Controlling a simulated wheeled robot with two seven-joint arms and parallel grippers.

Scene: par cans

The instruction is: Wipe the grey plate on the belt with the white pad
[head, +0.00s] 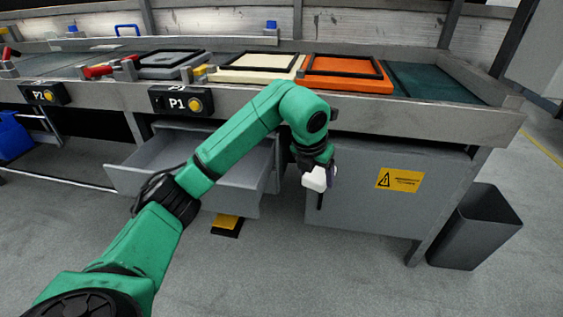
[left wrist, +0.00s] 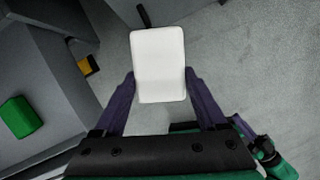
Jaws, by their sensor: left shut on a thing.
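The white pad (head: 315,179) is held in my left gripper (head: 325,176), low in front of the grey cabinet and below the belt's front rail. In the left wrist view the pad (left wrist: 158,62) sits between the two purple fingers (left wrist: 160,92), which are shut on its sides. The grey plate (head: 166,59), with a dark square frame on it, lies on the belt at the upper left, well away from the pad. My right gripper is not in view.
Cream (head: 255,75) and orange (head: 345,82) plates with black frames lie farther right on the belt. An open grey drawer (head: 190,190) juts out left of my gripper. A dark bin (head: 474,230) stands at right. A green block (left wrist: 20,117) shows in the left wrist view.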

